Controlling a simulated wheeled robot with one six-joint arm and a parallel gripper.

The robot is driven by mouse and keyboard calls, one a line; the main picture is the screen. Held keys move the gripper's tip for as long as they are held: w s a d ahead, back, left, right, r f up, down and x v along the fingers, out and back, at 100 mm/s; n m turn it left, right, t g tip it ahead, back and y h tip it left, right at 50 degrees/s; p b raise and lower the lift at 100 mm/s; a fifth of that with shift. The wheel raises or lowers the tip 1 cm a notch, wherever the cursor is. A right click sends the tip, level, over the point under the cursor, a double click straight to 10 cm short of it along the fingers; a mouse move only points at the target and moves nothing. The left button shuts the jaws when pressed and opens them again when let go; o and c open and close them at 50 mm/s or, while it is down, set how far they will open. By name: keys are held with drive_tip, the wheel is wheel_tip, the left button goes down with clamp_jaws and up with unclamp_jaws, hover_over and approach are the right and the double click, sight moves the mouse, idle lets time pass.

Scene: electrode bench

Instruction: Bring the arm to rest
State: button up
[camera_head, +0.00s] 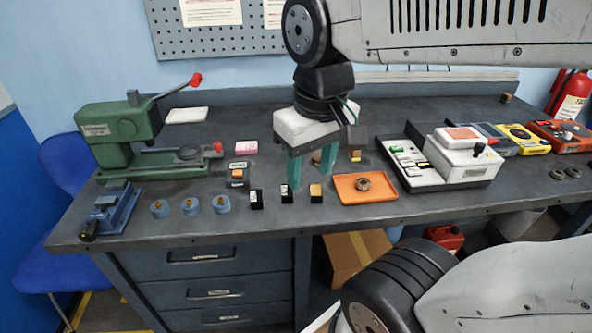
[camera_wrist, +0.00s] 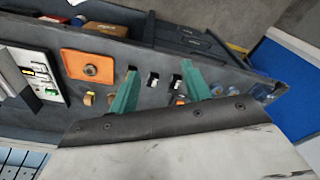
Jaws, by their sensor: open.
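My arm comes in from the upper right in the head view, and my gripper (camera_head: 311,172) hangs fingers down over the middle of the bench (camera_head: 290,216). Its two teal fingers are apart, with nothing seen between them. In the wrist view the open fingers of my gripper (camera_wrist: 158,82) point toward the same blocks (camera_wrist: 153,80). I cannot tell how far the fingertips are above the bench top.
An orange tray (camera_head: 350,196) with a dark ring is right of my gripper, then a white device (camera_head: 463,160) and several meters. A green press (camera_head: 120,140), a blue vise (camera_head: 110,208) and round blue holders (camera_head: 190,206) are at left. A small block (camera_head: 355,155) is behind the fingers.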

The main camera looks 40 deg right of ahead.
drive_tip(key=shift+s+a+f+n, duration=0.15)
drive_tip(key=shift+s+a+f, duration=0.15)
drive_tip(key=shift+s, duration=0.35)
drive_tip(key=shift+s+a+f+n, duration=0.15)
drive_tip(key=shift+s+a, duration=0.25)
drive_tip(key=shift+s, duration=0.25)
